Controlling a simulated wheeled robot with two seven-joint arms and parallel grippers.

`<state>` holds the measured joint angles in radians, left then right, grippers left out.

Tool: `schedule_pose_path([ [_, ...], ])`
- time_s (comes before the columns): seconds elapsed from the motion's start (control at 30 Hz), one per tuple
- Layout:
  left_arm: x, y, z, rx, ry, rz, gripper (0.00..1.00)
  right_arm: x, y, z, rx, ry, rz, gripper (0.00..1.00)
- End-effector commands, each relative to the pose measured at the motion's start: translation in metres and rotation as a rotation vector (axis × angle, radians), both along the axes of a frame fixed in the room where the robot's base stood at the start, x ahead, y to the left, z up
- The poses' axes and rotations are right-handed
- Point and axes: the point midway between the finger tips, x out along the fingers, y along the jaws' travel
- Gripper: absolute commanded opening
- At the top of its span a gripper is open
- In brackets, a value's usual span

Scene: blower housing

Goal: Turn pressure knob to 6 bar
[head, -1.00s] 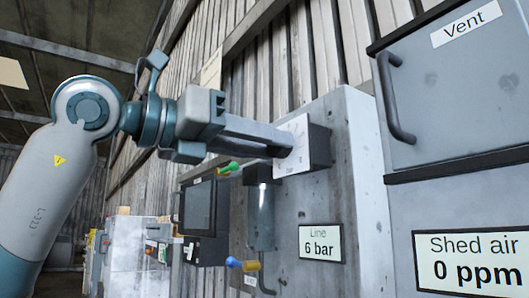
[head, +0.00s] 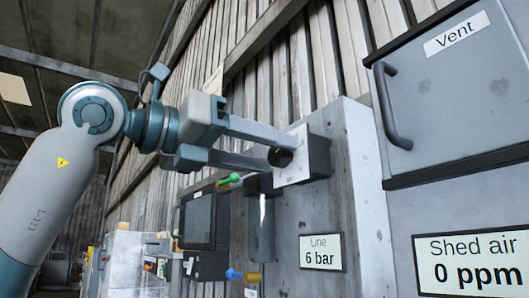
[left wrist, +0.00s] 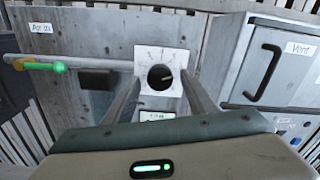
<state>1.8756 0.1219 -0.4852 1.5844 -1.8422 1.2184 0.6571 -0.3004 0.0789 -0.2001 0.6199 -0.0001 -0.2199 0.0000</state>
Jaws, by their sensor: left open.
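The pressure knob (head: 281,156) is a round black knob on a pale square dial plate (head: 296,165), mounted on the side of a grey cabinet. It also shows in the left wrist view (left wrist: 160,77), with a pointer line on its face. My left gripper (head: 284,152) is open, with one finger above and one below the knob in the head view; the fingers look apart from it. In the left wrist view the fingers (left wrist: 160,92) stand on either side of the knob. The line display (head: 320,252) below reads 6 bar. My right gripper is not in view.
A Vent door (head: 455,85) with a dark handle (head: 393,105) is at the right, above a Shed air display (head: 472,263) reading 0 ppm. A green-tipped lever (head: 230,180) and a blue-tipped lever (head: 235,274) stick out left of the cabinet, below my gripper.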

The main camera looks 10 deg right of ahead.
Motion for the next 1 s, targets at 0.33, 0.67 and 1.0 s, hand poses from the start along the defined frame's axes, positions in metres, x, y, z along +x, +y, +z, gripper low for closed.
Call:
schedule_pose_path([
  [0.33, -0.012, 0.031, -0.003, -0.002, -0.003, 0.003, 0.51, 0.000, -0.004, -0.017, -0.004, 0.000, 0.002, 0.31],
  [0.67, -0.036, 0.089, -0.002, -0.002, -0.002, 0.003, 0.51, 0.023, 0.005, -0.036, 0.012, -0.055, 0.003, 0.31],
  [1.0, -0.055, 0.137, -0.002, -0.003, -0.001, 0.003, 0.51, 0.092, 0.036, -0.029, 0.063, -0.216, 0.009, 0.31],
])
